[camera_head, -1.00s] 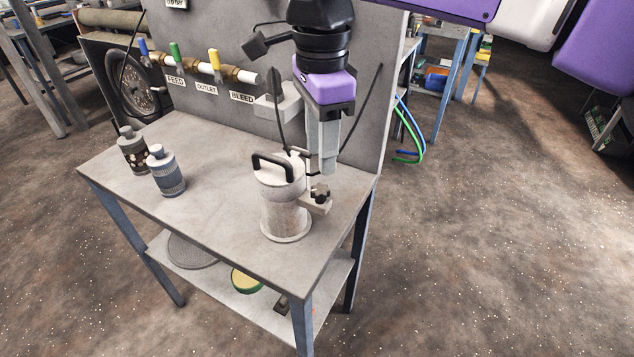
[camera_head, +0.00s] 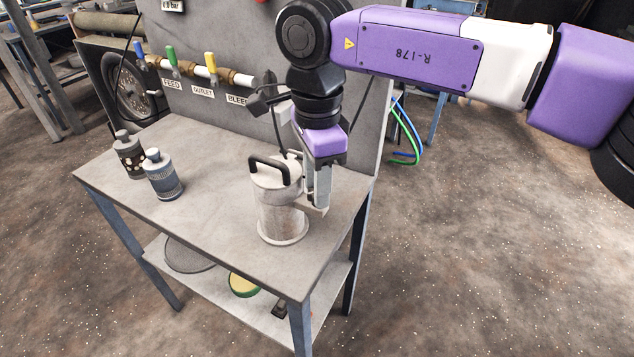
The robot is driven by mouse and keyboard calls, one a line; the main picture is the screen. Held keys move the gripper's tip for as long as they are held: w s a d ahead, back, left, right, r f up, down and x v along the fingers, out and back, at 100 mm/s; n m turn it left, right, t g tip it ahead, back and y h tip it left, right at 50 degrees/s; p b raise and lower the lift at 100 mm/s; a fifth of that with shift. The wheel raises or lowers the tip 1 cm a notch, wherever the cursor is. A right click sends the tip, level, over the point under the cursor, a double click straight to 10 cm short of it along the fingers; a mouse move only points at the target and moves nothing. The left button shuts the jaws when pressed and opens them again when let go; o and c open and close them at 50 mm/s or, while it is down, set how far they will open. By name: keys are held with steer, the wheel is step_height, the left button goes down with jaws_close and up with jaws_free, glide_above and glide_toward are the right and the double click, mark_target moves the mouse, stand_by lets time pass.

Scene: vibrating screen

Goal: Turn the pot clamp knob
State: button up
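The pot (camera_head: 281,212) is a pale metal cylinder with a black lid handle, standing upright near the right side of the bench. Its clamp block (camera_head: 318,210) juts from the pot's right side, and only its lower edge shows. The dark clamp knob is hidden behind my gripper. My gripper (camera_head: 318,195) points straight down over the clamp at the pot's right, its fingers at knob height. I cannot tell whether the fingers touch the knob or how far apart they are.
Two small bottles, a dark one (camera_head: 129,158) and a blue-grey one (camera_head: 163,176), stand at the left of the bench (camera_head: 215,215). Behind is a panel with blue, green and yellow valve levers (camera_head: 210,64). The bench front is clear.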

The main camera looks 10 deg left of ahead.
jaws_close()
steer(key=shift+m, duration=0.3)
steer(key=shift+r+m+p, duration=0.1)
steer(key=shift+m+p, duration=0.35)
steer(key=shift+m, duration=0.35)
steer(key=m, duration=0.3)
steer(key=shift+p, duration=0.4)
steer(key=shift+m+p, duration=0.3)
steer(key=shift+m, duration=1.8)
steer(key=o, duration=0.6)
jaws_free()
